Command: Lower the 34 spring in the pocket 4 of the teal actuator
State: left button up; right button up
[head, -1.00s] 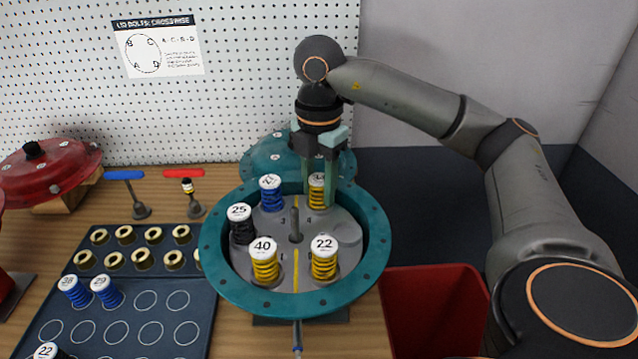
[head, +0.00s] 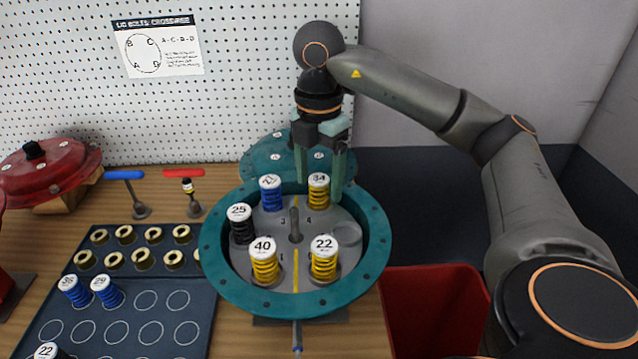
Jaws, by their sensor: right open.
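The teal actuator (head: 375,250) is an open round housing with a grey inner plate and a central stem (head: 295,225). The yellow 34 spring (head: 319,194) stands upright in the back right of the housing, by the number 4 on the plate. My right gripper (head: 320,180) is open around the 34 spring's top, its fingers apart on either side and clear of it. The housing also holds a blue spring (head: 270,196), the black 25 spring (head: 240,227), the yellow 40 spring (head: 264,264) and the yellow 22 spring (head: 324,262). My left gripper is not in view.
An empty round pocket (head: 347,234) shows at the plate's right. A teal lid (head: 262,158) stands behind the housing. A dark tray (head: 150,330) with blue springs and brass parts is at left. A red bin (head: 435,310) is at right; red and blue tools stand behind the tray.

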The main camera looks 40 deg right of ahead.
notch_tip(320, 180, up, 11)
jog(key=p, duration=0.5)
jog(key=shift+f, duration=0.15)
